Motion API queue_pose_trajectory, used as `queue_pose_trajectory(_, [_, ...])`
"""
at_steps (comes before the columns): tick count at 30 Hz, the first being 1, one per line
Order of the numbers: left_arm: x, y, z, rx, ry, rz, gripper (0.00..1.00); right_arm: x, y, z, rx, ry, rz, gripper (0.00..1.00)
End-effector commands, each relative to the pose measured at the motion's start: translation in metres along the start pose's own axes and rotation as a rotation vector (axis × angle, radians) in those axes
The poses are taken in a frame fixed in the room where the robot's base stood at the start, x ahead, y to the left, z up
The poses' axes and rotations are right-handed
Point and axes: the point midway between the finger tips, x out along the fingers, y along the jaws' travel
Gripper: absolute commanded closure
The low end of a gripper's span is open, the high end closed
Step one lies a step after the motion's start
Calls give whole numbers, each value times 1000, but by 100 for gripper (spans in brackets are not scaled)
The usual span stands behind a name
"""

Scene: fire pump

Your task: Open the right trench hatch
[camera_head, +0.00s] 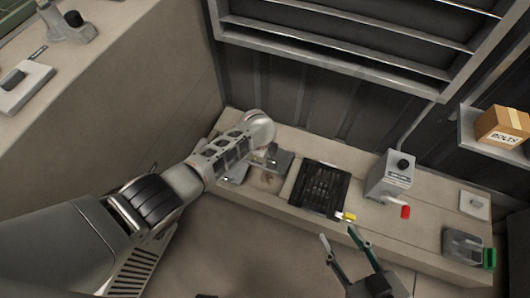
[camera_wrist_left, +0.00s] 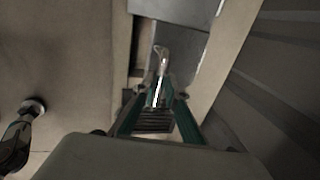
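Grey metal hatch plates lie in the low beige bench, with one plate (camera_head: 281,160) on the right and part of another (camera_head: 236,174) on the left. A brownish recess (camera_head: 262,180) shows between them. My left gripper reaches down over the plates and is largely hidden by its wrist in the head view. In the left wrist view my left gripper (camera_wrist_left: 160,88) has its fingers drawn in on a shiny metal handle (camera_wrist_left: 161,58) in front of a grey plate (camera_wrist_left: 185,45). My right gripper (camera_head: 339,235) is open and empty in front of the bench.
A black grate (camera_head: 320,188) lies right of the plates, with a yellow piece (camera_head: 346,217) at its corner. A grey box (camera_head: 391,176) with a red lever (camera_head: 405,212) stands further right. A cardboard box (camera_head: 503,124) sits on a shelf. Louvres (camera_head: 345,45) cover the back wall.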

Motion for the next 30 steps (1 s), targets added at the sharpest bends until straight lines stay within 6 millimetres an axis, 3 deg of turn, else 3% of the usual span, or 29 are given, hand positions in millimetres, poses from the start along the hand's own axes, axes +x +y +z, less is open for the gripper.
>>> queue_pose_trajectory(20, [-12,-8,-3,0,4,-12,72,1,1,-6,-5,12,0,60])
queue_pose_trajectory(30, [-47,-8,-4,0,7,-13,72,1,1,-6,-4,12,1,60])
